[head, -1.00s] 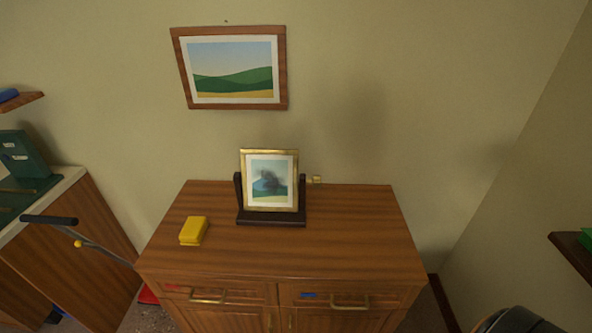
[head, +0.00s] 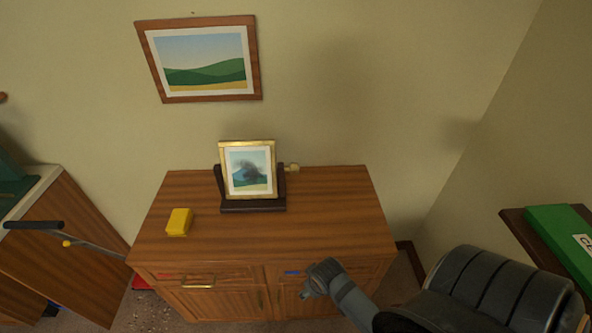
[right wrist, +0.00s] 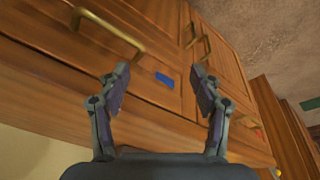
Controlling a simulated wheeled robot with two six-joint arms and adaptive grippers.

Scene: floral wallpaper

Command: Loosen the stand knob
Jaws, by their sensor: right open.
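A small brass knob (head: 292,167) sticks out at the right side of a dark wooden stand (head: 253,206) on the cabinet top. The stand holds a gold-framed picture (head: 248,170) with a dark smudge on it. My right gripper (head: 318,279) is in front of the cabinet's right drawer, below and in front of the stand, well apart from the knob. In the right wrist view my right gripper (right wrist: 161,88) is open and empty, facing the drawer fronts. My left gripper is not in view.
The wooden cabinet (head: 320,215) has a yellow block (head: 179,222) on its top left; its right top is clear. A landscape picture (head: 200,60) hangs on the wall. A shelf with a green box (head: 560,235) stands at right. A bar handle (head: 35,225) shows at left.

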